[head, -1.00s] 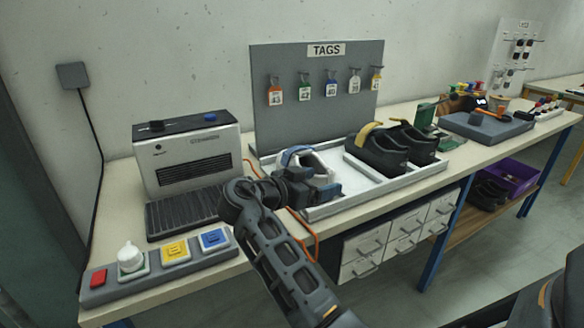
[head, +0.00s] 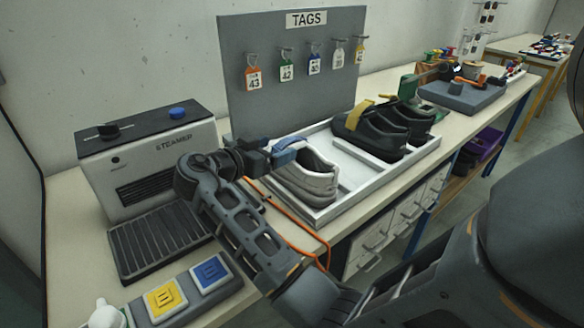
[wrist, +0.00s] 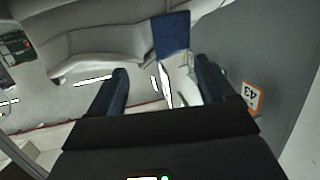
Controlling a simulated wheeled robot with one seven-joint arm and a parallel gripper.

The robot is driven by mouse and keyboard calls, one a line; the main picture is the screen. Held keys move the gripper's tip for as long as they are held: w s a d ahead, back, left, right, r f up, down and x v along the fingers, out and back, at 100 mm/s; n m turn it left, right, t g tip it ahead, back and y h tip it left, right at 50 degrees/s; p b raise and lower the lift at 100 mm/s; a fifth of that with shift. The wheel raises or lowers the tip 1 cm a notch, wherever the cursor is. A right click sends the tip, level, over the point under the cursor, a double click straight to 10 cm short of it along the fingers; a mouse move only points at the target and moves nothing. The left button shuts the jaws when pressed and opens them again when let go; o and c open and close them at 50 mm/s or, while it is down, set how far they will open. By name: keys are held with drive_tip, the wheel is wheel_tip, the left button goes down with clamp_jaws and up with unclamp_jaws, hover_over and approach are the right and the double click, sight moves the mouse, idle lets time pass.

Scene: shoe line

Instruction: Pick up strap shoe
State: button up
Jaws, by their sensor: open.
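A grey shoe (head: 307,183) with a blue strap (head: 290,145) stands in the left part of a white tray (head: 347,180). My gripper (head: 284,157) is at the shoe's left end, close to the strap. In the wrist view the grey shoe (wrist: 120,38) fills the upper left, with its blue strap (wrist: 171,34) hanging down. The open jaws (wrist: 162,82) are spread below the strap with nothing held between them. Whether a finger touches the shoe cannot be told. Dark shoes (head: 382,130), one with a yellow strap (head: 357,113), stand in the tray's right part.
A grey tag board (head: 288,105) rises behind the tray; its orange tag 43 (wrist: 252,97) is close on the right in the wrist view. A steamer (head: 150,150) stands left. A button panel (head: 180,292) lies at the front. An orange cable (head: 308,251) hangs off the bench.

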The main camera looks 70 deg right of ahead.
sight(285, 147)
drive_tip(key=p+x, duration=0.2)
drive_tip(key=x, duration=0.4)
drive_tip(key=shift+s+d+f, duration=0.2)
drive_tip(key=shift+d, duration=0.1)
drive_tip(key=c, duration=1.5)
